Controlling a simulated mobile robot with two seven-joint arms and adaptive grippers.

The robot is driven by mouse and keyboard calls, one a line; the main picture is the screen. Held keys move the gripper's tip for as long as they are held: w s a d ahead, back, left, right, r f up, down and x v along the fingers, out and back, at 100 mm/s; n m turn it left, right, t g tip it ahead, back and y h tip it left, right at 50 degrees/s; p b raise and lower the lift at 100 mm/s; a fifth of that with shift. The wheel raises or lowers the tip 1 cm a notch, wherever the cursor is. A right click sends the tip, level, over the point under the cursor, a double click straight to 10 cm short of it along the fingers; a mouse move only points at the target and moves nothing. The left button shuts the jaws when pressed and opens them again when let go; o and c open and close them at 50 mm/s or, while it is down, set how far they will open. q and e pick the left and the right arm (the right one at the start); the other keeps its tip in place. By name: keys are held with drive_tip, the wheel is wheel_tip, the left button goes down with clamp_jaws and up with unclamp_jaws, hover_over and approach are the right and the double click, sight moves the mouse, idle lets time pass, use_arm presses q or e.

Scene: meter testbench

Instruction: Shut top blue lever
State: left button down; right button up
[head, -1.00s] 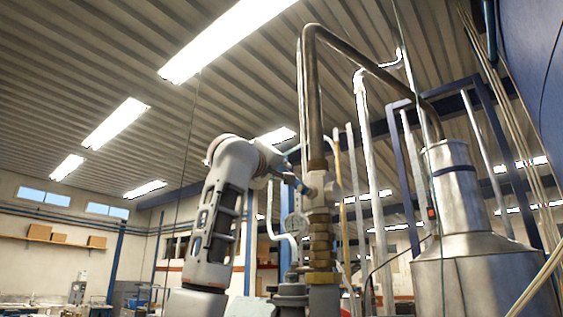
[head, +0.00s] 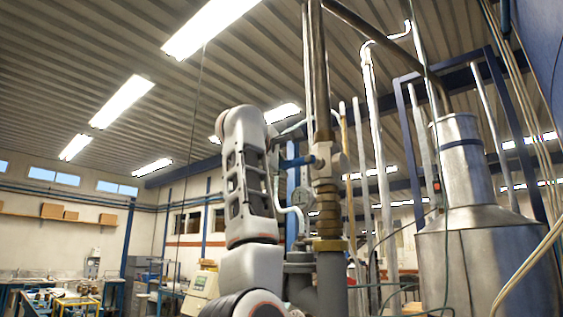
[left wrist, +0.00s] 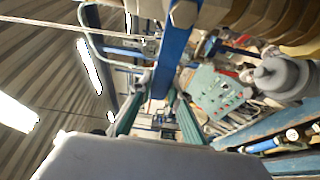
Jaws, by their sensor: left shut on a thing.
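In the left wrist view the blue lever (left wrist: 172,48) runs from a hex nut at the top down between my teal fingertips. My left gripper (left wrist: 160,97) is shut on the lever's free end. My right gripper is in neither view.
A round gauge (head: 303,198) sits just below the lever. Brass fittings (head: 328,212) and a thick grey pipe (head: 331,283) stand beneath the valve. A large metal tank (head: 478,255) stands to the right. Loose cables hang at the far right.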

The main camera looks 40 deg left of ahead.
use_arm(q)
drive_tip(key=shift+w+f+n, duration=0.1)
drive_tip(key=shift+f+n, duration=0.2)
drive_tip(key=shift+f, duration=0.05)
drive_tip(key=c, duration=1.9)
unclamp_jaws()
drive_tip(key=shift+a, duration=0.1)
drive_tip(key=shift+r, duration=0.1)
drive_tip(key=shift+s, duration=0.25)
drive_tip(key=v, duration=1.1)
drive_tip(key=shift+s, duration=0.35)
drive_tip(key=shift+r, duration=0.1)
